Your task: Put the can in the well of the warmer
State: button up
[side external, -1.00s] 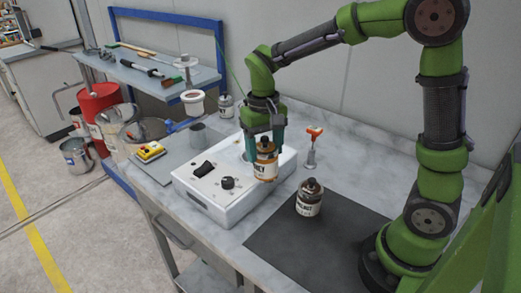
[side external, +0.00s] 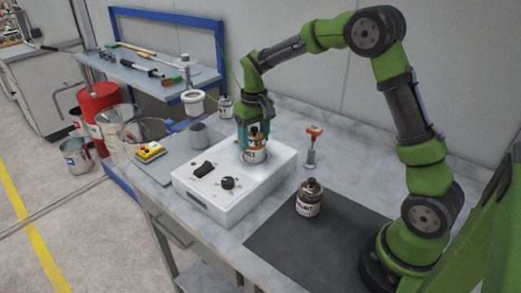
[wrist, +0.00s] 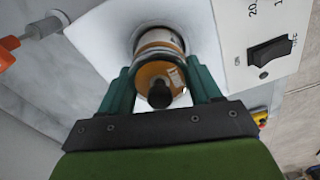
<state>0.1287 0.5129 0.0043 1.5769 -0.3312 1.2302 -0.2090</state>
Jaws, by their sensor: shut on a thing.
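My gripper (side external: 256,128) is shut on an orange-and-white labelled can (side external: 254,150) with a dark knob on top. The can is upright over the well (side external: 246,157) of the white warmer (side external: 228,204). In the wrist view the can (wrist: 157,62) sits between the green fingers (wrist: 160,88), and its far end lies within the round opening of the warmer (wrist: 103,37). How deep it sits is hard to tell. The well is mostly hidden by the can and fingers.
A second can (side external: 309,198) stands on the dark mat (side external: 300,240). A grey cup (side external: 199,136) and yellow switch box (side external: 150,152) are to the left.

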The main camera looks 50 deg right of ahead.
jog(key=shift+f, duration=1.3)
jog(key=shift+f, duration=0.2)
jog(key=o, duration=1.5)
jog(key=shift+o, duration=0.2)
